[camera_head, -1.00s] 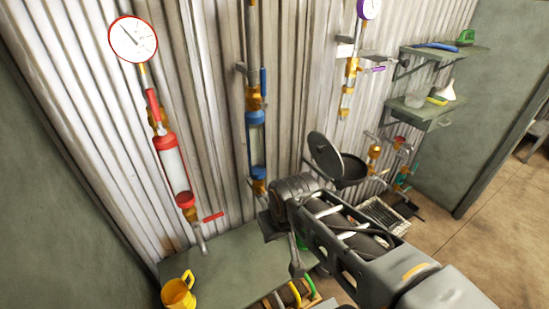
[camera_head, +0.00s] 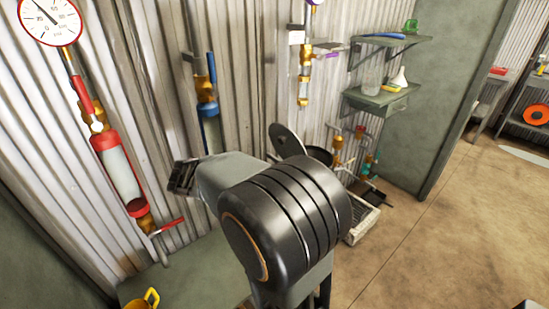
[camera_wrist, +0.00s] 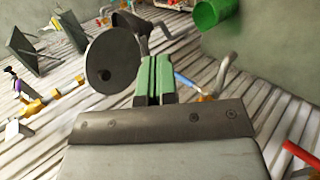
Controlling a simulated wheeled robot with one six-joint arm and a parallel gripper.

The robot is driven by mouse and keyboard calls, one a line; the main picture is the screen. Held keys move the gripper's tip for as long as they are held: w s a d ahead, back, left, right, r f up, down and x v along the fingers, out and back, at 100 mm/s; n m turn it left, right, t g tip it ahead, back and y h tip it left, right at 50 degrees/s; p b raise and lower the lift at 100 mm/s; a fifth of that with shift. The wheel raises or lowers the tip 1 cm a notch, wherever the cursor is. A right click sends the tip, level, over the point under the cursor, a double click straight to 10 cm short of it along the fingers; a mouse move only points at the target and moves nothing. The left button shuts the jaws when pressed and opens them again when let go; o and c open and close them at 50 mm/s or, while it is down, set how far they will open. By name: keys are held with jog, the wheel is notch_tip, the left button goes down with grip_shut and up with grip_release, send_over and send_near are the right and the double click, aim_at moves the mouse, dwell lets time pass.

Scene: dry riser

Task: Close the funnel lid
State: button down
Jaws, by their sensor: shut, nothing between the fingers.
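The funnel lid (camera_head: 287,138) is a round dark grey disc standing open, tilted up beside the black funnel (camera_head: 320,155) on the corrugated wall. In the wrist view the lid (camera_wrist: 104,62) is a large disc just left of my fingers, with a small dark spot on it. The dark funnel (camera_wrist: 134,24) shows behind it, only partly visible. My gripper (camera_wrist: 155,78) has green finger pads pressed together with nothing between them. The fingers appear beside the lid; I cannot tell whether they touch it.
A red-ended sight glass (camera_head: 121,172) and a gauge (camera_head: 50,20) are at the left. Wall shelves (camera_head: 380,98) hold small items at the right. A slatted crate (camera_head: 362,218) sits below the funnel. The brown floor (camera_head: 440,235) is open at the right.

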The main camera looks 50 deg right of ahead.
jog(key=w+d+f+g+h+b, duration=0.1)
jog(key=w+d+f+h+b, duration=0.2)
jog(key=w+d+h, duration=0.3)
jog(key=h+b, duration=0.3)
jog(key=h, duration=0.3)
send_near(280, 142)
jog(key=shift+t, duration=0.3)
jog(key=p+x, duration=0.1)
jog(key=x, duration=0.6)
jog(key=shift+s+d, duration=0.2)
jog(key=shift+d, duration=0.05)
jog(key=shift+r, duration=0.2)
